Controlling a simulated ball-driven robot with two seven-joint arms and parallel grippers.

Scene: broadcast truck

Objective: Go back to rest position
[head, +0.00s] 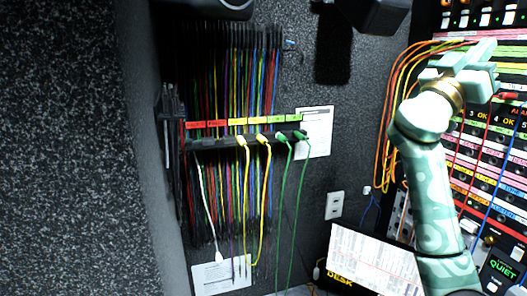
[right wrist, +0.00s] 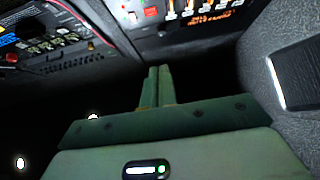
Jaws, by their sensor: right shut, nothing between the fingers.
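My right gripper (head: 474,66) is raised at the upper right of the head view, in front of the patch panel. Its pale green arm comes up from the lower right. In the right wrist view the two fingers (right wrist: 156,88) lie together, shut and empty, pointing into a dark area. They touch nothing that I can see there. My left gripper does not show in either view.
A rack of coloured cables (head: 230,80) with yellow and green plugs hangs on the carpeted wall. A patch panel (head: 481,160) with labelled rows and looped orange cables stands right. A lit screen (head: 372,262) is low. Open space lies before the left wall (head: 70,150).

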